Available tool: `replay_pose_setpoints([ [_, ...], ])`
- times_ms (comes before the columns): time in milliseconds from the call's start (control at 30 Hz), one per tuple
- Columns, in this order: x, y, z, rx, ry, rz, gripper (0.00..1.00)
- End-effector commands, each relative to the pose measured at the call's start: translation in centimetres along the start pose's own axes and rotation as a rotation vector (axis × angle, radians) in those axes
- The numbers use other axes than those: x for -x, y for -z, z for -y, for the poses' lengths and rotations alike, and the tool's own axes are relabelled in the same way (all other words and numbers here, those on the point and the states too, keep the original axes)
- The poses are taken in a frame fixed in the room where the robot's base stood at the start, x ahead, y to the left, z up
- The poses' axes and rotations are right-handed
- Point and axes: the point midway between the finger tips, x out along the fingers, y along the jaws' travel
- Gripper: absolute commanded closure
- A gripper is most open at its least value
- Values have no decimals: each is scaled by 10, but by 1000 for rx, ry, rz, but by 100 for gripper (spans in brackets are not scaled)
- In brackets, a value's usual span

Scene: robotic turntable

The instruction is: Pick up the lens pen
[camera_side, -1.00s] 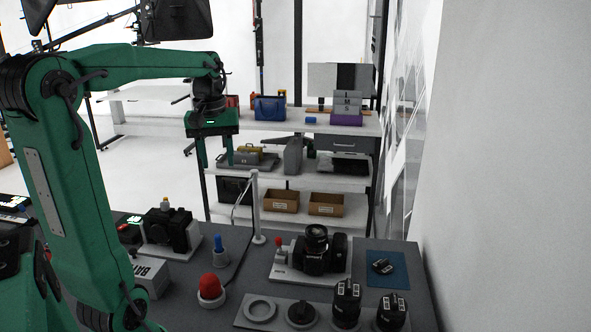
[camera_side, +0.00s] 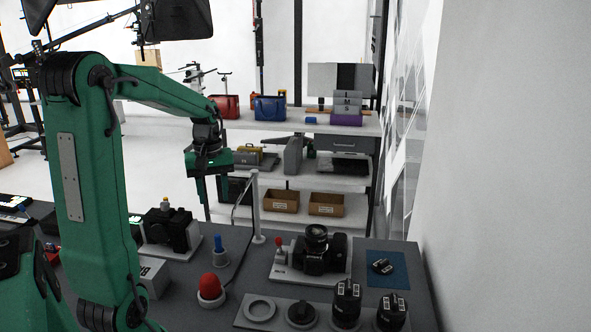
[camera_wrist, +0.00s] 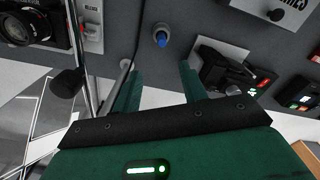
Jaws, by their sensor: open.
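What looks like the lens pen, a blue upright piece (camera_side: 218,243), stands in a small grey-white holder (camera_side: 220,257) on the dark table. In the wrist view the blue tip (camera_wrist: 162,41) is seen from above, beyond and roughly between my fingertips. My green gripper (camera_side: 216,198) is open and empty, above the table and clear of the pen. In the wrist view its two fingers (camera_wrist: 160,72) are spread apart with nothing between them.
A red dome (camera_side: 212,285) stands in front of the pen. A black camera (camera_side: 171,230) is to its left; another camera (camera_side: 318,252) is right, beyond a thin white post (camera_side: 255,205). Lenses (camera_side: 346,303) line the front. The blue mat (camera_side: 388,270) is at right.

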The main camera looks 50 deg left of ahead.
Motion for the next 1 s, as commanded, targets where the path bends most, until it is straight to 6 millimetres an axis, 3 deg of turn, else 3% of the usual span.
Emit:
replay_pose_setpoints([
  [100,-33,-1,1,0,4,6,57],
  [300,-64,-1,0,0,2,4,57],
  [633,-72,0,0,0,1,1,57],
  [1000,-95,0,1,0,0,1,57],
])
